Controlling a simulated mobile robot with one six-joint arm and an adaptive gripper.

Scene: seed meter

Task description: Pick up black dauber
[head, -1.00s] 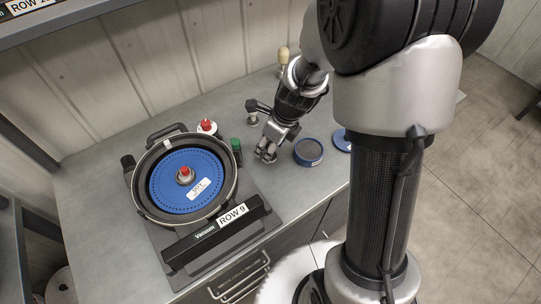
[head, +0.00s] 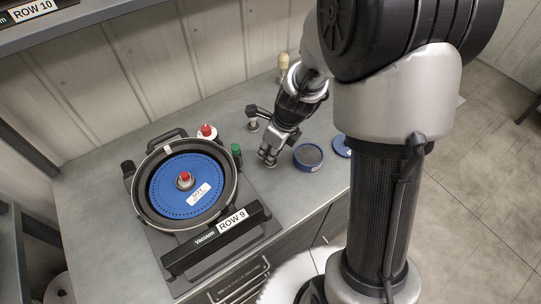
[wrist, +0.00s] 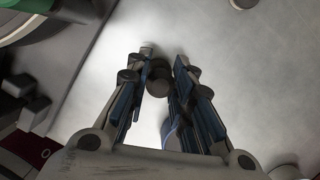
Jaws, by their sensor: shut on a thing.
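My gripper (head: 268,158) is low over the grey counter, between the seed meter and a blue round tin. In the wrist view its fingertips (wrist: 160,68) are closed around a small dark round piece, the black dauber (wrist: 158,75). Its lower part is hidden between the fingers. In the head view the fingers hide the dauber, and I cannot tell whether it touches the counter.
The seed meter with its blue disc (head: 165,195) stands left on the counter (head: 90,190). A red-capped white bottle (head: 207,135) and a green-capped bottle (head: 236,153) stand beside it. The blue tin (head: 308,157) is close right of my gripper; a blue disc (head: 342,146) lies beyond.

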